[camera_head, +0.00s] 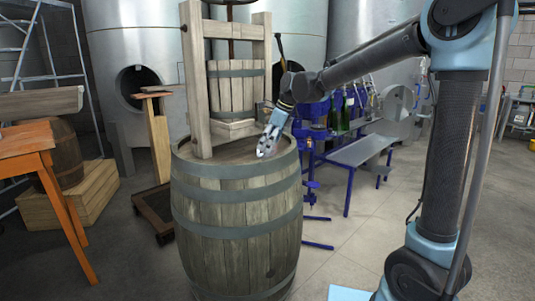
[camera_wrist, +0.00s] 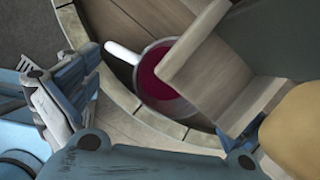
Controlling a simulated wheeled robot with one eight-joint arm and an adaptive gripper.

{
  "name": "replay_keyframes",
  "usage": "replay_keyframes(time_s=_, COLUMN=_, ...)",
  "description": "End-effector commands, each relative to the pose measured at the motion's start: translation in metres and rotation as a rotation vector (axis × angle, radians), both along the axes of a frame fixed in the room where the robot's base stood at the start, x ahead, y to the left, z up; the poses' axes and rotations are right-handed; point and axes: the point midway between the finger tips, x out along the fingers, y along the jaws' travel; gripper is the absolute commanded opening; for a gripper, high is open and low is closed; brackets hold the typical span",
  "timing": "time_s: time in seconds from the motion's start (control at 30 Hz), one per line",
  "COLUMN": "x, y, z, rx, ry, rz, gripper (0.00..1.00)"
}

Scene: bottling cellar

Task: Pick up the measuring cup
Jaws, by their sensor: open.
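The measuring cup (camera_wrist: 157,92) shows in the wrist view, with red liquid inside and a pale handle pointing to the upper left. It stands on the barrel top near the rim, partly hidden by a wooden spout. In the head view I cannot make the cup out. My gripper (camera_head: 267,147) is open, tilted downward over the right part of the barrel top. In the wrist view one finger shows at the left, apart from the cup; the other finger is not clear. Nothing is seen between the fingers.
The wooden barrel (camera_head: 238,205) carries a wooden press (camera_head: 197,80), whose frame and spout (camera_wrist: 208,62) crowd the cup. A blue bottling bench (camera_head: 360,151) stands behind at right. An orange table (camera_head: 28,139) is at left. Steel tanks (camera_head: 125,40) line the back. Floor at front right is clear.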

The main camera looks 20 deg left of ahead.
Motion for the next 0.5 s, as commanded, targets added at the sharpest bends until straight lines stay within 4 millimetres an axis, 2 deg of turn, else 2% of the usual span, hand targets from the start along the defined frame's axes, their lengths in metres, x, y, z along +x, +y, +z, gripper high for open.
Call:
replay_keyframes(time_s=0.23, x=0.0, y=0.0007, z=-0.0018, rx=0.0, ry=0.0, rz=0.0, gripper=1.0)
replay_keyframes(time_s=0.27, x=0.0, y=0.0007, z=-0.0018, rx=0.0, ry=0.0, rz=0.0, gripper=0.95)
replay_keyframes(time_s=0.4, x=0.0, y=0.0007, z=-0.0016, rx=0.0, ry=0.0, rz=0.0, gripper=0.64)
replay_keyframes(time_s=0.43, x=0.0, y=0.0007, z=-0.0016, rx=0.0, ry=0.0, rz=0.0, gripper=0.58)
replay_keyframes(time_s=0.5, x=0.0, y=0.0006, z=-0.0017, rx=0.0, ry=0.0, rz=0.0, gripper=0.58)
